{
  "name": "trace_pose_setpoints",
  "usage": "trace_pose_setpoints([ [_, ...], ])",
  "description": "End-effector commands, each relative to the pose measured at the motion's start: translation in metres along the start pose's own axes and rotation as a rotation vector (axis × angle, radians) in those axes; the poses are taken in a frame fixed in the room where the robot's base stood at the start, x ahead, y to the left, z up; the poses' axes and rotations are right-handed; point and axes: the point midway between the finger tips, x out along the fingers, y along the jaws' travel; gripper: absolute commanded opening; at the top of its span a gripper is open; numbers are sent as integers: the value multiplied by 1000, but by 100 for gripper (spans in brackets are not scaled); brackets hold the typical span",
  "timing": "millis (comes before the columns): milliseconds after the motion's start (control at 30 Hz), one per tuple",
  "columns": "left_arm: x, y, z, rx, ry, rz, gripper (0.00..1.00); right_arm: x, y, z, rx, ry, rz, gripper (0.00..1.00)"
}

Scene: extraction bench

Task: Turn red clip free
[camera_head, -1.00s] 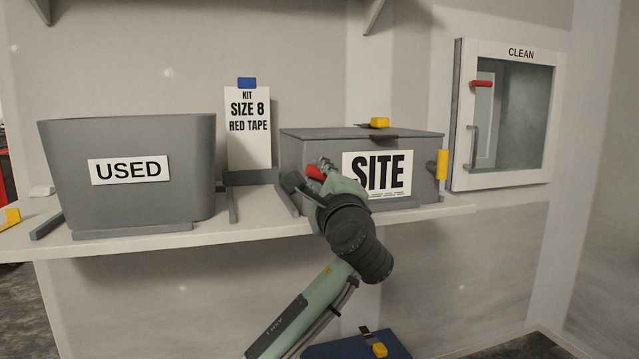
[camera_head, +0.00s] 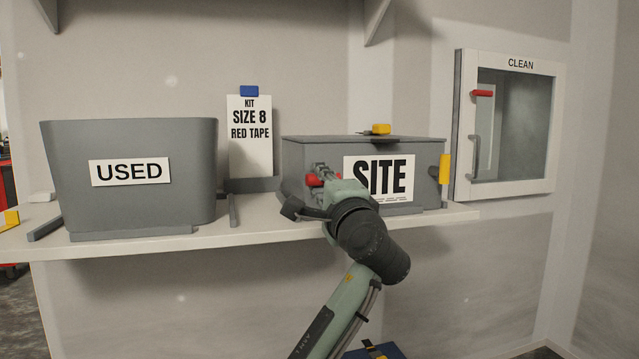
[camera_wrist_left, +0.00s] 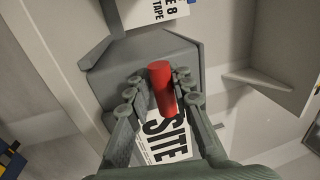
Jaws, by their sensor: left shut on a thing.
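The red clip (camera_head: 313,180) is at the left part of the front of the grey SITE box (camera_head: 429,187). It shows as a short red bar in the left wrist view (camera_wrist_left: 161,84), between my two fingers. My left gripper (camera_head: 322,178) is shut on the clip, and its fingers hide part of it in the head view. The box lid (camera_head: 345,140) is down, with a yellow latch (camera_head: 445,168) on its right side. My right gripper is not in view.
The USED bin (camera_head: 128,205) stands left on the shelf (camera_head: 255,228), with a kit card (camera_head: 250,150) behind. A yellow piece (camera_head: 381,129) sits on the box lid.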

Motion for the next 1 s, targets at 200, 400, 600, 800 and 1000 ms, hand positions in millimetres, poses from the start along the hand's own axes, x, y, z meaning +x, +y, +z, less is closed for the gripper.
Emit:
trace_pose_setpoints([
  [200, -1, -7, 0, -6, 1, -13, 0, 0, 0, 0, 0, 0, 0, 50],
  [400, 0, -5, 0, -4, 2, -9, 39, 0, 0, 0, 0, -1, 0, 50],
  [600, 0, -3, 0, -2, 1, -5, 39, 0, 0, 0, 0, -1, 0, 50],
  [800, -14, -2, -1, -2, 5, -4, 39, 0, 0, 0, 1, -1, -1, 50],
  [1000, -54, -1, -1, -4, 4, -2, 39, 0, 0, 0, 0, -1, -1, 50],
])
